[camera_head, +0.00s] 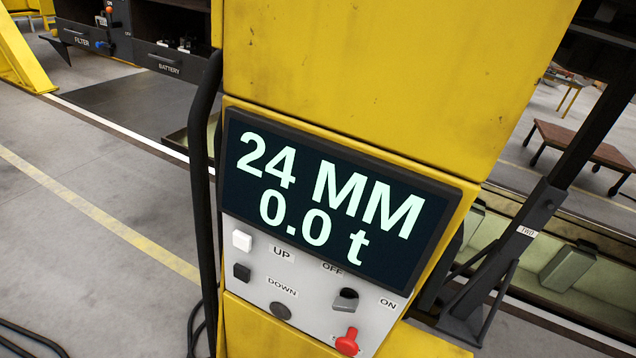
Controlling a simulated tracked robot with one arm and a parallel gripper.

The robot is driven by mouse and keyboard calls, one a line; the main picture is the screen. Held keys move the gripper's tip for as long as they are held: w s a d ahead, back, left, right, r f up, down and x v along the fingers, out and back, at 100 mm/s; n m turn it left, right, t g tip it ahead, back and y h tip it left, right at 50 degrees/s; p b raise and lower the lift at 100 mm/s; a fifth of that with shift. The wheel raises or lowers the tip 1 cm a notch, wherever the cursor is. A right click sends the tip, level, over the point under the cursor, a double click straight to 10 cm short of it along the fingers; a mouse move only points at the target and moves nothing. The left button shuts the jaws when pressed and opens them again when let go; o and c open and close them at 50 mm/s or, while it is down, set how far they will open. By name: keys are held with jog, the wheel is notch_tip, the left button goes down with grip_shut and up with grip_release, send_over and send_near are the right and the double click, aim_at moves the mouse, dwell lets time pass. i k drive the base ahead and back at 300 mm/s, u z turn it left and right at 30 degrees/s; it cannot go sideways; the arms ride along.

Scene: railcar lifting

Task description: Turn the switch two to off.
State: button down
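A tilted control panel (313,285) is on a yellow column. Its dark display (320,205) reads "24 MM" and "0.0 t". Below are a white button (242,240) by "UP", a black button (241,272) by "DOWN", and a dark round part (281,311). A dark grey rotary switch (345,300) sits between the labels "OFF" and "ON". A red knob or switch (347,342) is below it. I see no number on either, so I cannot tell which is switch two. The rotary switch's exact setting is unclear. My gripper is not in view.
The yellow column (370,75) fills the middle. A black cable (203,190) hangs along its left side. Drawers labelled "FILTER" and "BATTERY" (170,66) are at the upper left. A black post (535,215) stands at the right. The floor at left is mostly clear.

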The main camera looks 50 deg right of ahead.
aim_at(348, 301)
jog(key=z, duration=0.25)
jog(key=k, duration=0.3)
jog(key=z, duration=0.6)
